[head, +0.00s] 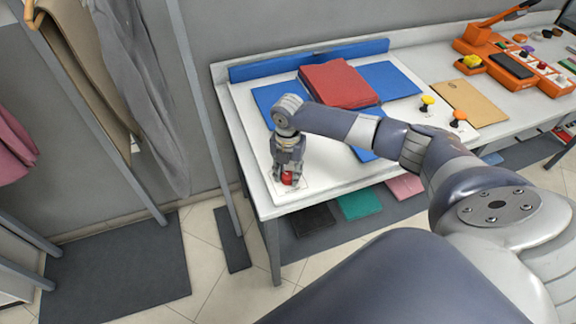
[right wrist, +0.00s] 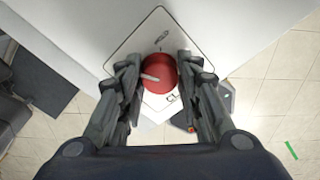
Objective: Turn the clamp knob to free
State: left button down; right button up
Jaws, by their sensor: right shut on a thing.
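The clamp knob (head: 287,178) is a small red round knob near the front left corner of the white table. In the right wrist view the knob (right wrist: 160,73) has a pale pointer line aimed to the left. My left gripper is not in view.
Yellow and orange knobbed items (head: 458,116), a tan board (head: 470,102) and an orange device (head: 535,75) are to the right. Garments hang at left.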

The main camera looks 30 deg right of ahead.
aim_at(287, 175)
jog(key=shift+n, duration=1.6)
jog(key=o, duration=1.1)
jog(key=shift+r, duration=0.15)
notch_tip(287, 175, up, 12)
jog(key=shift+f, duration=0.15)
jog(key=shift+a, duration=0.1)
